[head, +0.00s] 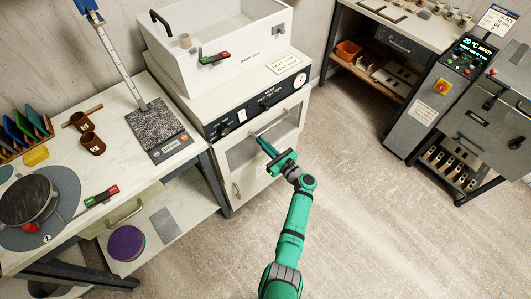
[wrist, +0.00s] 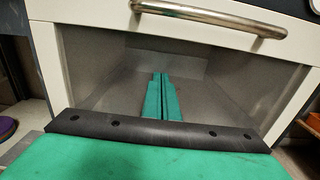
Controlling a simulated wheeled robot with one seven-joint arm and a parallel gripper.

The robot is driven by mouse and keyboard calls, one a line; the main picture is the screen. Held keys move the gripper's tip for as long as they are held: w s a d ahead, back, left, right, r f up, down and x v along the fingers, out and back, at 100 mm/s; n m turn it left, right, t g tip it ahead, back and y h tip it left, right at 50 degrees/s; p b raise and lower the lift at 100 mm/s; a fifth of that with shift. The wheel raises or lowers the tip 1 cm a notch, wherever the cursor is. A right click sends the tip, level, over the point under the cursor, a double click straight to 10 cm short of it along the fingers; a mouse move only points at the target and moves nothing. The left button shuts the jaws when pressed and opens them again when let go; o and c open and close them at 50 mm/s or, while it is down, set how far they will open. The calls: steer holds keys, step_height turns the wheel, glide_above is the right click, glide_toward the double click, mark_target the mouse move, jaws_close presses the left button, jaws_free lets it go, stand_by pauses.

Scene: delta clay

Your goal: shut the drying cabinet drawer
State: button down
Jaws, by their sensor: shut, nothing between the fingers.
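The drying cabinet (head: 222,128) is a pale cabinet with a dark control panel, standing left of centre in the head view. Its upper front carries a horizontal silver bar handle (head: 268,122), which also crosses the top of the wrist view (wrist: 210,15). Below this handle is a grey, framed panel or opening (wrist: 215,80); I cannot tell glass from open space. How far the drawer stands out is unclear. My green gripper (head: 264,145) is at the cabinet front, below the handle. Its fingers are together and empty in the wrist view (wrist: 160,90), pointing at the grey area.
A white damp box (head: 225,50) sits on top of the cabinet. A grey machine (head: 430,110) stands at right. The floor (head: 380,220) between is clear.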

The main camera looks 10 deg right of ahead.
steer(key=shift+x, duration=1.45)
steer(key=shift+a+r, duration=0.1)
steer(key=v, duration=1.4)
steer(key=shift+s+d, duration=0.25)
steer(key=shift+d, duration=0.15)
steer(key=shift+f, duration=0.3)
